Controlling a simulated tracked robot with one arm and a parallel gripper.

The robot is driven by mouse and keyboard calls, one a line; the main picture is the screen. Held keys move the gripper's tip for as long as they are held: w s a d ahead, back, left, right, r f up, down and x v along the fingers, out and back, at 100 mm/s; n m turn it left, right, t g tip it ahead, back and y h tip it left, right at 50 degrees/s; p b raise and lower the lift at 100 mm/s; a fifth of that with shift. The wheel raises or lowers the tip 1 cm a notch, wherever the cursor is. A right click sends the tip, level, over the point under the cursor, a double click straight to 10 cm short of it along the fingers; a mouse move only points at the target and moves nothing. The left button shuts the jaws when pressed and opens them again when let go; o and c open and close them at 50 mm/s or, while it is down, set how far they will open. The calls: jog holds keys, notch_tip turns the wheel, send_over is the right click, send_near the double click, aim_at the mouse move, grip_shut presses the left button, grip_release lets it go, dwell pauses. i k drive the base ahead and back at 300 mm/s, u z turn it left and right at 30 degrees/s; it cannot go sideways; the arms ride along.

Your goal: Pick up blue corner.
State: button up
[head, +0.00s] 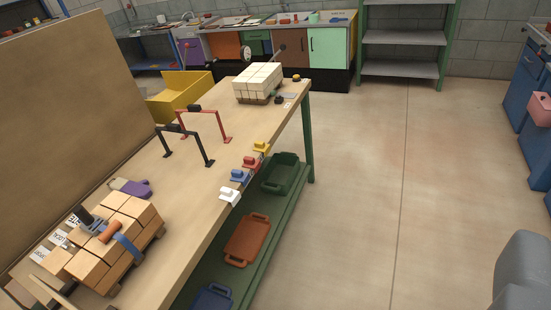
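The blue corner (239,176) is a small blue block piece at the right edge of the long wooden workbench (200,185). It sits in a row of similar corners along that edge. The white corner (230,195) is just nearer than it, and the red corner (252,163) and yellow corner (262,147) are farther along. Nothing covers the blue corner. My gripper does not show in this view, so I cannot see whether it is open or shut.
Stacked tan bricks (118,235) with tools lie on the near bench, and pale bricks (258,80) at its far end. Black and red stands (188,138) are mid-bench. A lower green shelf holds trays (248,240).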

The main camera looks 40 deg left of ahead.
aim_at(236, 174)
jog(key=u, duration=0.4)
jog(key=i, duration=1.35)
jog(key=u, duration=0.75)
